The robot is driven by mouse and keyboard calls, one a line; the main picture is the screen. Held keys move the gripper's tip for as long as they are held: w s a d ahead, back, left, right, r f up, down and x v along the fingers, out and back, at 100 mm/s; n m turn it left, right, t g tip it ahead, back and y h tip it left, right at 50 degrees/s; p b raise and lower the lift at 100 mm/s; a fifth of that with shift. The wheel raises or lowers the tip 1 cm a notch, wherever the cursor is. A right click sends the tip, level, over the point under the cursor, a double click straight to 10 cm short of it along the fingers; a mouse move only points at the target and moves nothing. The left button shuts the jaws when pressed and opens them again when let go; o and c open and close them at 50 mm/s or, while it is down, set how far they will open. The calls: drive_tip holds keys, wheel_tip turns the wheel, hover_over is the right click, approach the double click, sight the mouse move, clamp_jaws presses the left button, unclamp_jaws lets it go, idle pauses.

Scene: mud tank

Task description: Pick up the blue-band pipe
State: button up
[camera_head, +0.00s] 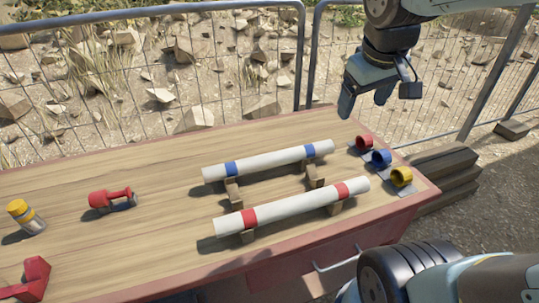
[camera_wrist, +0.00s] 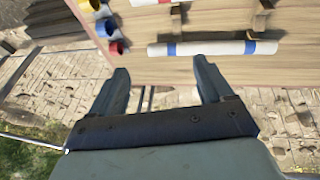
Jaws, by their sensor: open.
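The blue-band pipe (camera_head: 270,160) is a white tube with a blue band near each end. It lies on two small wooden supports on the wooden table. It also shows in the wrist view (camera_wrist: 205,48), near the top right. A like pipe with red bands (camera_head: 290,207) lies in front of it, nearly parallel, on its own supports. My gripper (camera_head: 365,108) is open and empty in the head view, raised above the table's back edge, up and right of the blue-band pipe. In the wrist view its two fingers (camera_wrist: 162,82) are spread wide, apart from the pipe.
Red (camera_head: 364,143), blue (camera_head: 381,158) and yellow (camera_head: 401,177) rings stand at the table's right end. A wire fence (camera_head: 230,70) runs behind the table (camera_head: 165,180).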

drive_tip(key=w+a+f+n+g+h, duration=0.1)
drive_tip(key=w+a+f+n+g, duration=0.15)
drive_tip(key=w+a+n, duration=0.35)
drive_tip(key=n+h, duration=0.2)
drive_tip(key=n, duration=1)
approach(268, 155)
drive_tip(key=shift+g, duration=0.35)
drive_tip(key=x, duration=1.1)
drive_tip(key=shift+w+d+f, duration=0.1)
drive_tip(key=shift+w+f, duration=0.05)
drive_tip(key=shift+w, duration=0.05)
drive_tip(key=shift+c, duration=0.3)
drive_tip(key=c, duration=1.3)
drive_tip(key=shift+o, duration=0.2)
